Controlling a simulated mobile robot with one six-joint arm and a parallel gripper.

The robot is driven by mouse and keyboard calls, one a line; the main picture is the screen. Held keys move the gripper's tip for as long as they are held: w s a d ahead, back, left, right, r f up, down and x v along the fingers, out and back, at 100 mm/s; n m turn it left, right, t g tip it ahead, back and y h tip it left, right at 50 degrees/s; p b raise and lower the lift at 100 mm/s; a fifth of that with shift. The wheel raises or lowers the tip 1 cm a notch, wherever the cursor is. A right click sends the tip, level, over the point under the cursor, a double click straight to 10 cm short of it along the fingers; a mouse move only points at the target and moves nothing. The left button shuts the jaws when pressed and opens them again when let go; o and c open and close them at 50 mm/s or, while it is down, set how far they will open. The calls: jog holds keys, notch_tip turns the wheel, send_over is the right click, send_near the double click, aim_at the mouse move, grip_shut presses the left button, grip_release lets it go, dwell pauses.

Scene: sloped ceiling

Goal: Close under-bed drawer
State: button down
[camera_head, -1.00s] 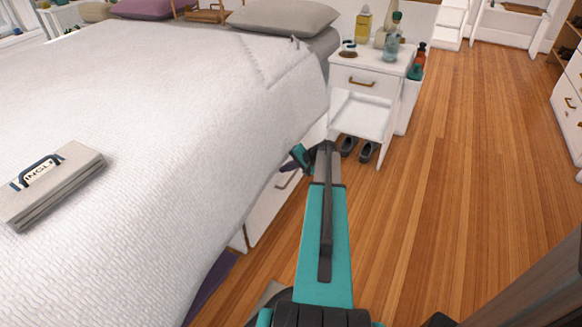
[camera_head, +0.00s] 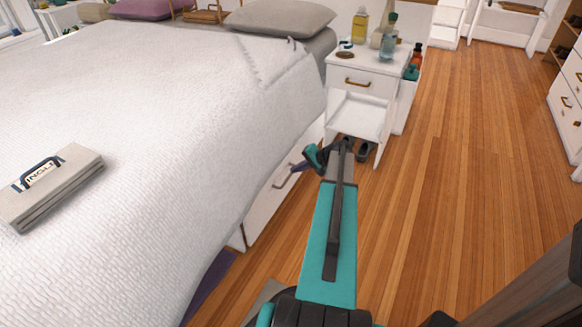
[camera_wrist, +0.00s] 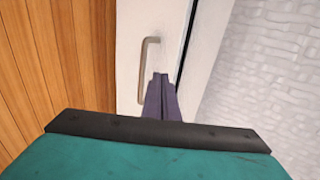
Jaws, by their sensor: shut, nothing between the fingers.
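The under-bed drawer (camera_head: 265,212) has a white front below the blanket edge on the bed's right side. Its metal handle shows in the wrist view (camera_wrist: 146,75). There a narrow dark gap runs between the white front and the bed side; how far the drawer stands out is hard to tell. My gripper (camera_head: 298,167) is shut and empty, its purple fingertips (camera_wrist: 160,80) close beside the handle, in front of the drawer. I cannot tell whether they touch it. The blanket hides the drawer's top in the head view.
The bed (camera_head: 150,110) with its white blanket fills the left. A white nightstand (camera_head: 365,95) with bottles stands beyond my gripper, dark shoes (camera_head: 364,151) below it. The wooden floor (camera_head: 460,190) to the right is clear.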

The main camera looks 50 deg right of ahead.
jog(key=p+v, duration=0.1)
jog(key=v, duration=0.5)
jog(key=shift+s+r, duration=0.15)
